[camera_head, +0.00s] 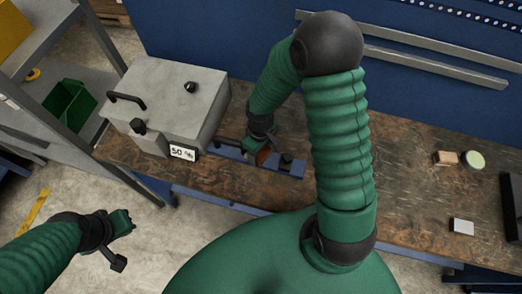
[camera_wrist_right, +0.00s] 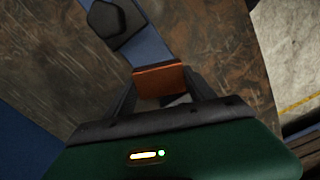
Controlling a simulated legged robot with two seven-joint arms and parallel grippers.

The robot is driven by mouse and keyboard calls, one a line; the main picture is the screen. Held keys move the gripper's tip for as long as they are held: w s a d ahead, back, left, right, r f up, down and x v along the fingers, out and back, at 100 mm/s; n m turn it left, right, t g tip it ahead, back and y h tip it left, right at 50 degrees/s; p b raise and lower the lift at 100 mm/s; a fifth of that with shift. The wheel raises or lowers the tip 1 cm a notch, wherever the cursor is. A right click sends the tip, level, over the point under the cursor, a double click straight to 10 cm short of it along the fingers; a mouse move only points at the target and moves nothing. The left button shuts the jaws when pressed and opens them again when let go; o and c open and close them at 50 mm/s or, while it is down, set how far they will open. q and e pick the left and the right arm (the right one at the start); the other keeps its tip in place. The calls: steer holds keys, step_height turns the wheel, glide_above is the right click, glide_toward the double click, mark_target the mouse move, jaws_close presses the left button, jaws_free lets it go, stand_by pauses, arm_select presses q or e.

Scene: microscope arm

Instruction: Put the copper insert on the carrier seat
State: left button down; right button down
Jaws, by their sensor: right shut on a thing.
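The copper insert (camera_wrist_right: 160,80) is a small orange-brown block between the two fingers of my right gripper (camera_wrist_right: 163,98) in the wrist view. In the head view the right gripper (camera_head: 266,156) is low over the bench, with a bit of the copper insert (camera_head: 263,156) showing. My right gripper is shut on it. The insert lies at the end of a blue rail (camera_wrist_right: 152,48); I cannot tell whether it touches it. A dark knob-like block (camera_wrist_right: 114,22) sits farther along this rail. My left gripper (camera_head: 122,243) is over the floor, away from the bench; its jaw state is unclear.
A grey metal box (camera_head: 165,90) with handles and a "50" display stands on the wooden bench (camera_head: 405,200), left of the right gripper. A tan block (camera_head: 446,158), a round pale-green item (camera_head: 473,160) and a small white block (camera_head: 461,227) lie at the right. The bench middle is clear.

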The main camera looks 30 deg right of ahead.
mark_target(260, 154)
steer(key=shift+s+a+r, duration=0.1)
steer(key=shift+s+a, duration=0.05)
steer(key=shift+a, duration=0.2)
steer(key=shift+c, duration=1.9)
jaws_free()
steer(key=shift+s+a+r, duration=0.15)
steer(key=shift+a, duration=0.05)
steer(key=shift+o, duration=0.3)
steer(key=shift+d, duration=0.7)
step_height(260, 154, up, 11)
steer(key=p, duration=0.2)
arm_select(q)
steer(key=shift+s+a+r, duration=0.1)
steer(key=shift+a+r, duration=0.15)
steer(key=shift+r, duration=0.5)
arm_select(e)
steer(key=s+a+r+m+t, duration=0.2)
steer(key=s+a+m, duration=0.1)
steer(key=s+a, duration=0.1)
steer(key=shift+a+r+t, duration=0.2)
steer(key=shift+a+t, duration=0.1)
steer(key=shift+a, duration=0.15)
